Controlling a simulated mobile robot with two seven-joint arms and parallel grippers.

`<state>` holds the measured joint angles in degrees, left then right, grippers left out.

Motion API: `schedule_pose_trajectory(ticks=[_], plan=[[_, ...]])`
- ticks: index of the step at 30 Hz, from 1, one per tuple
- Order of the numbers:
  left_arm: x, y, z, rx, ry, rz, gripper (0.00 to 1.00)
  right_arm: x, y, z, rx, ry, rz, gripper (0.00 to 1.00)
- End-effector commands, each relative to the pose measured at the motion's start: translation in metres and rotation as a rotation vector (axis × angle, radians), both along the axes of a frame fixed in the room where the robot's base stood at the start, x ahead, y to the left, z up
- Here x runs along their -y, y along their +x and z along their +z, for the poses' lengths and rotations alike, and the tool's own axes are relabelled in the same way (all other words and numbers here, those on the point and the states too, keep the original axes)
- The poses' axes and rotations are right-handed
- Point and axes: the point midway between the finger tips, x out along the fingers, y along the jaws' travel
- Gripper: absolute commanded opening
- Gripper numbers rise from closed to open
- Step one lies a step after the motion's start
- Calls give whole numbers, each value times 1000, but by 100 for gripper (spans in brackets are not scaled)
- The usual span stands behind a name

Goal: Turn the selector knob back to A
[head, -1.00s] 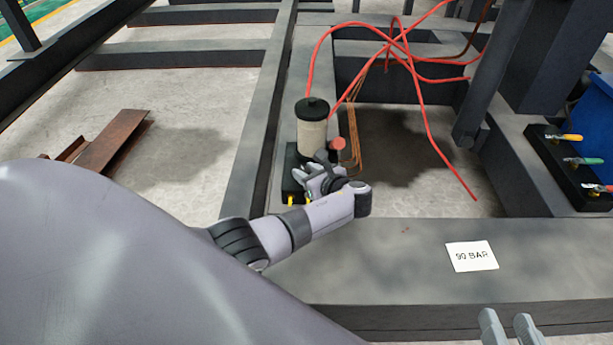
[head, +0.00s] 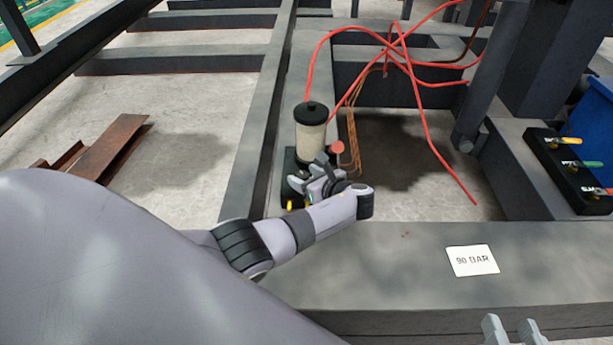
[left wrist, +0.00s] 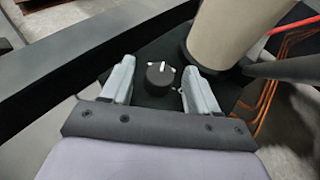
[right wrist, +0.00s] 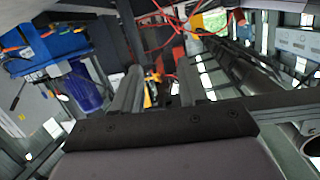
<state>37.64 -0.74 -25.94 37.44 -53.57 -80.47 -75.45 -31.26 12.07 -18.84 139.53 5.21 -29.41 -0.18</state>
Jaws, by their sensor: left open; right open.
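The selector knob (left wrist: 160,75) is a round black knob with a white pointer line, on a dark block at the foot of a cream cylinder. In the left wrist view the pointer runs nearly straight away from the gripper. My left gripper (left wrist: 157,80) is open, with one finger on each side of the knob and a gap to both. In the head view my left gripper (head: 306,180) hides the knob. No letter A is readable. My right gripper (head: 516,328) is open and empty at the bottom right, above the near beam.
The cream cylinder (head: 310,135) with a black lid stands behind the knob. A red round-headed part (head: 337,147) is beside my left gripper. Red hoses (head: 430,130) cross the frame opening. A "90 BAR" card (head: 472,261) lies on the near beam. A valve block (head: 565,165) is at the right.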

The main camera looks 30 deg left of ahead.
Motion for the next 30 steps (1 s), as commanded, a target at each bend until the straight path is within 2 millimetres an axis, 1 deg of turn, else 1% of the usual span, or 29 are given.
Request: schedule_pose_trajectory(ticks=[4,6,12,15,18,25,30], plan=[[12,-4,8,0,-1,-2,60,-2,-1,6,-21,19,8,43],[21,-7,13,0,-2,-3,60,-7,4,3,-55,40,11,43],[49,-18,24,-1,-2,-2,60,-16,6,2,-126,95,28,43],[58,-21,27,-1,-2,-1,60,-19,7,1,-146,111,34,43],[62,-23,28,0,-1,0,60,-20,7,0,-156,118,37,43],[62,-23,27,0,0,0,60,-20,6,-1,-159,119,38,43],[57,-22,25,10,-12,3,59,-20,6,-1,-158,120,38,43]])
